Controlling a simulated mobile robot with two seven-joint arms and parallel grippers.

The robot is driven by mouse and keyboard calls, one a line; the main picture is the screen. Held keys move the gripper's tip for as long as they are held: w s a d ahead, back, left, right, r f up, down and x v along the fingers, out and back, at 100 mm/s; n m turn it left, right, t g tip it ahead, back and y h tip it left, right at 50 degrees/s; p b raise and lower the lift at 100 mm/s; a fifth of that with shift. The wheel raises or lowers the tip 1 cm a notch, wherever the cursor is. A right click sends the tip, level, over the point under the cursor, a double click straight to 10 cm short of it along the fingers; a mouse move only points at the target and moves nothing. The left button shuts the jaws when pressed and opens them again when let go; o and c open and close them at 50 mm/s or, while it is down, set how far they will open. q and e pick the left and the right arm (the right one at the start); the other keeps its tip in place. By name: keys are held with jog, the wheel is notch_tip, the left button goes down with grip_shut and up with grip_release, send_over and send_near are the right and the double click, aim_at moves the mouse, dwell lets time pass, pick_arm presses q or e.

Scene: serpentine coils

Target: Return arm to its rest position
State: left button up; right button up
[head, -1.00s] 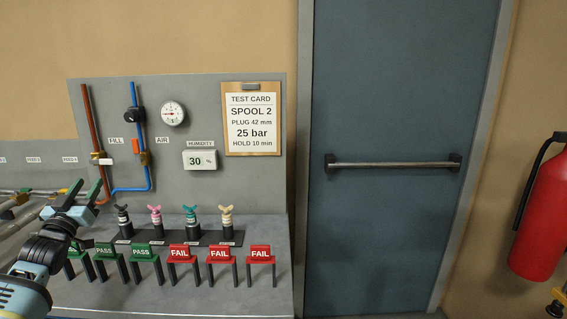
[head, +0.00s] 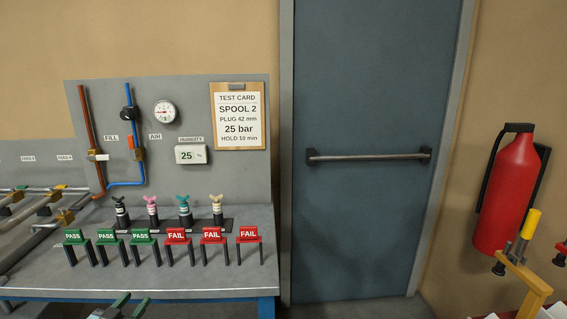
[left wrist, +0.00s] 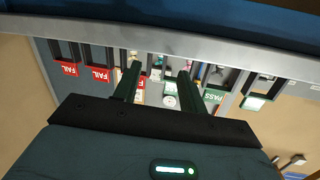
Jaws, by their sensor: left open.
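My left gripper (head: 128,302) shows at the bottom edge of the head view, in front of and below the bench's front edge. Only its tips are in that view. In the left wrist view the two dark green fingers of my left gripper (left wrist: 158,82) stand apart with nothing between them. The bench edge (left wrist: 150,40) runs across the top of that view, beyond the fingers. My right gripper is not in view.
The grey bench (head: 200,282) holds green PASS stands (head: 107,237), red FAIL stands (head: 212,234) and several plugs (head: 184,207). Pipe spools lie at left. A blue door (head: 370,100) stands centre right. A red extinguisher (head: 508,190) hangs at right.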

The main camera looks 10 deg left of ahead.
pick_arm(q)
jog(key=s+d+f+m+g+h, duration=0.15)
jog(key=s+d+f+g, duration=0.25)
jog(key=s+d+f, duration=0.9)
jog(key=s+d+f+g+h, duration=0.1)
jog(key=s+d+f+g, duration=0.1)
jog(key=s+d, duration=0.6)
jog(key=s+d+f+g+h, duration=0.1)
jog(key=s+d+f, duration=0.3)
jog(key=s+d, duration=0.5)
jog(key=shift+s+d+m+g+p, duration=0.15)
jog(key=shift+s+m+g+p, duration=0.2)
jog(key=shift+s, duration=0.65)
